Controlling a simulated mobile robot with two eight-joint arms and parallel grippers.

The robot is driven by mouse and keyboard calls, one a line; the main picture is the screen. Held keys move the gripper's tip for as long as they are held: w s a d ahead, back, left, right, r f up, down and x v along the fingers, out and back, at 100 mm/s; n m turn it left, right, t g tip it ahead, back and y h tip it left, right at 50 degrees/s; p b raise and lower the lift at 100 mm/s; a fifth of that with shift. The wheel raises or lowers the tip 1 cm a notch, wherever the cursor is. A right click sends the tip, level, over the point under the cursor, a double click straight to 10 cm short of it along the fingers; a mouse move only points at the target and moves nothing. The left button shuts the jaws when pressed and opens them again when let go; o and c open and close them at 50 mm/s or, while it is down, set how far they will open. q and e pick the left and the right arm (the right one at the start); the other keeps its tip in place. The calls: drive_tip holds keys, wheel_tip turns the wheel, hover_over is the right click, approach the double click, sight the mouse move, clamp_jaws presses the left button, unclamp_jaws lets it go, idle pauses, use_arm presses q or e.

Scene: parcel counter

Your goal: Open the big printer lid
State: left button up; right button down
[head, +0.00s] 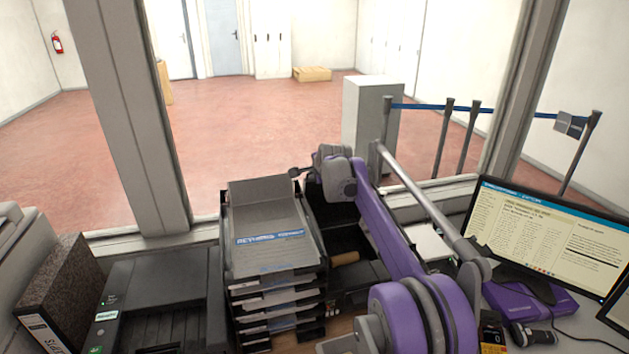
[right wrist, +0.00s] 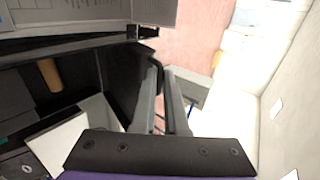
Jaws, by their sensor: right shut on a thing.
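The big printer's black lid (head: 322,222) stands raised behind the tray stack, partly hidden by my right arm. In the right wrist view the lid (right wrist: 118,66) is a large dark panel beside the fingers. My right gripper (head: 298,173) is at its upper edge and shut on it; the fingers also show in the right wrist view (right wrist: 158,78). The exact contact is hard to see. A tan roll (head: 345,258) shows below the lid, in the dark space in front of it. My left gripper is not in view.
A stack of black paper trays (head: 275,290) stands just left of the lid. A dark printer (head: 160,295) and a binder (head: 62,295) are further left. A monitor (head: 545,235) is at right. The window frame (head: 130,130) rises behind the counter.

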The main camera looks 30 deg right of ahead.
drive_tip(key=shift+w+r, duration=0.1)
drive_tip(key=shift+w, duration=0.15)
drive_tip(key=c, duration=1)
unclamp_jaws()
drive_tip(key=shift+o, duration=0.2)
drive_tip(key=shift+s, duration=0.1)
drive_tip(key=v, duration=1.1)
drive_tip(key=shift+b, duration=0.45)
drive_tip(key=s+a+f+n+g+y, duration=0.1)
drive_tip(key=s+a+f+n, duration=0.7)
drive_tip(key=s, duration=0.4)
drive_tip(key=s+a+f+n+g+y, duration=0.1)
drive_tip(key=s+a+f+n+g, duration=0.1)
drive_tip(key=s+a+f+n, duration=0.8)
drive_tip(key=s+f, duration=0.3)
drive_tip(key=s, duration=0.2)
drive_tip(key=s+a+f+n+g, duration=0.1)
drive_tip(key=s+a+f+n, duration=0.1)
drive_tip(key=s+f, duration=0.3)
drive_tip(key=s+a, duration=0.1)
drive_tip(key=s, duration=0.1)
drive_tip(key=shift+s+f+n+y, duration=0.2)
drive_tip(key=shift+s+n+y, duration=0.1)
drive_tip(key=shift+s, duration=0.05)
